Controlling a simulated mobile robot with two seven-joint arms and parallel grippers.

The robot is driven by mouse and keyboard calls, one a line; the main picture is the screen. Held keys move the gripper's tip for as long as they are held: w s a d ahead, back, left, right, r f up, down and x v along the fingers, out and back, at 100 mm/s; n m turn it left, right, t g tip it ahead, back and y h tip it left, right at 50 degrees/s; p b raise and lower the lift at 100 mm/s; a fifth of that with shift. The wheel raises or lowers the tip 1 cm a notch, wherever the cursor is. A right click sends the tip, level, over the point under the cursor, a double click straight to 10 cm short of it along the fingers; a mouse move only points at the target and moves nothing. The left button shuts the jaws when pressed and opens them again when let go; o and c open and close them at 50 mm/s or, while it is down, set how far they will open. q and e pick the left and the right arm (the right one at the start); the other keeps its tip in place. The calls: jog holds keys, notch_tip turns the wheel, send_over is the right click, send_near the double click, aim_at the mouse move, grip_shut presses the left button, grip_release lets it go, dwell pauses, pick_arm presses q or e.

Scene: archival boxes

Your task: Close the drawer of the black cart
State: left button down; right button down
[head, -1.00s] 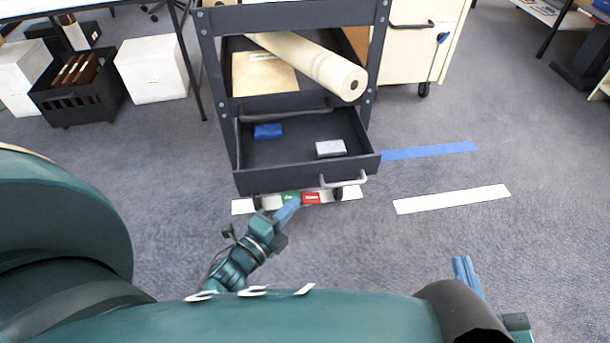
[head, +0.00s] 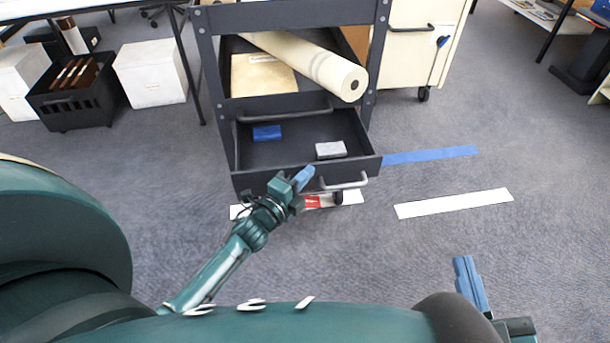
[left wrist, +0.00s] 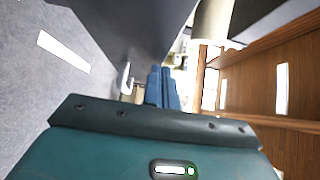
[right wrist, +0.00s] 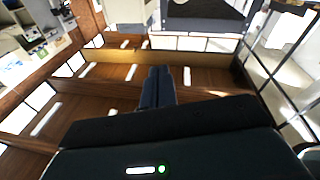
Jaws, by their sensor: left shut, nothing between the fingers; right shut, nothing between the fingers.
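The black cart (head: 212,95) stands ahead of me in the head view. Its drawer (head: 250,181) is pulled out towards me, with a light grey bar handle (head: 343,185) on the right part of its front. A blue block (head: 267,133) and a grey-white block (head: 330,150) lie inside the drawer. My left gripper (head: 304,178) is shut and empty, at the drawer front left of the handle; I cannot tell whether it touches. In the left wrist view its fingers (left wrist: 162,88) point past the dark drawer front (left wrist: 130,25). My right gripper (head: 469,280) is shut and empty, away from the cart.
A cream paper roll (head: 310,65) and a tan folder (head: 262,75) lie on the cart's shelf. A cream cabinet (head: 415,55) stands behind right. White boxes (head: 150,72) and a black crate (head: 70,105) stand left. Floor on the right is clear, with blue (head: 430,155) and white (head: 455,203) strips.

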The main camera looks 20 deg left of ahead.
pick_arm(q)
jog(key=b, duration=0.5)
send_over(296, 147)
jog(key=s, duration=0.1)
jog(key=shift+s+d, duration=0.2)
jog(key=shift+d, duration=0.15)
jog(key=shift+w+a+b, duration=0.35)
jog(key=shift+w, duration=0.25)
pick_arm(e)
jog(key=shift+w+a+m+t+y, duration=0.15)
jog(key=shift+a+m+t+y, duration=0.15)
jog(key=shift+a+m+y, duration=0.2)
